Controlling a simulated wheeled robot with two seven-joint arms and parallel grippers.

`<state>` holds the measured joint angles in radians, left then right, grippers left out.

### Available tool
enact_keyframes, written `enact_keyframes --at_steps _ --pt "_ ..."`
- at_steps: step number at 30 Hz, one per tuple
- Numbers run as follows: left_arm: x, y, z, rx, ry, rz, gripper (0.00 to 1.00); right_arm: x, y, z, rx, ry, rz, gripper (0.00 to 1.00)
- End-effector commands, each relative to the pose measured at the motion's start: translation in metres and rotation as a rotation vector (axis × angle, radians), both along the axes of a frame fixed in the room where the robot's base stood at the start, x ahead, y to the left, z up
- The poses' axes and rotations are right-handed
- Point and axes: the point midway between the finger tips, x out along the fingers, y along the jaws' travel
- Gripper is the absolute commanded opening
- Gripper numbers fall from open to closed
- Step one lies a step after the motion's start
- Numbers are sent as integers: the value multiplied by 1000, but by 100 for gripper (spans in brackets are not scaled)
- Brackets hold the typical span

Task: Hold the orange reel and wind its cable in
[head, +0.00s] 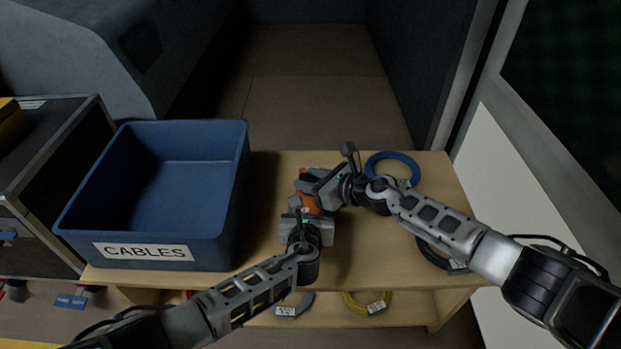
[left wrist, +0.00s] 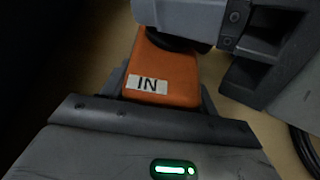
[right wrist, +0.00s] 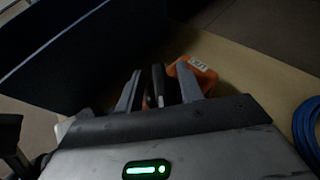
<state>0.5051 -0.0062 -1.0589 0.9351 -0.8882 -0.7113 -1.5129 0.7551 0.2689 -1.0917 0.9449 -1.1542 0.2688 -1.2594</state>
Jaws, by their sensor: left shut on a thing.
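The orange reel (head: 310,204) stands on the wooden bench right of the blue bin, partly covered by both grippers. My left gripper (head: 307,217) is shut on its body; in the left wrist view the orange body (left wrist: 178,72) with an "IN" label sits between the fingers. My right gripper (head: 318,184) is over the reel's far side. In the right wrist view its fingers (right wrist: 158,92) stand apart, with a slim dark upright part (right wrist: 157,82), seemingly the crank handle, between them. Gaps show beside it. The reel's cable cannot be made out.
A blue bin (head: 153,222) marked "CABLES" stands on the bench (head: 375,245) at the left and looks empty. A blue cable coil (head: 393,158) lies at the back right, and a black coil (head: 432,258) lies partly under my right arm. Grey and yellow coils (head: 368,305) are on the lower shelf.

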Motion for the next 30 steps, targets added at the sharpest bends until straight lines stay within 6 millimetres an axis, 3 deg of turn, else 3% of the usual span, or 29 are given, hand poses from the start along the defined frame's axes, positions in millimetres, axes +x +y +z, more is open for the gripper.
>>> enact_keyframes --at_steps 10,14,15,30 --pt "1 -1 2 -1 -3 -1 33 1 2 -1 1 1 1 37" --pt "1 -1 2 -1 -3 -1 33 1 2 -1 1 1 1 4" --pt "1 -1 2 -1 -3 -1 33 1 2 -1 1 1 1 0" --pt "0 -2 2 2 -3 -5 33 3 9 3 -11 -3 -85 0"
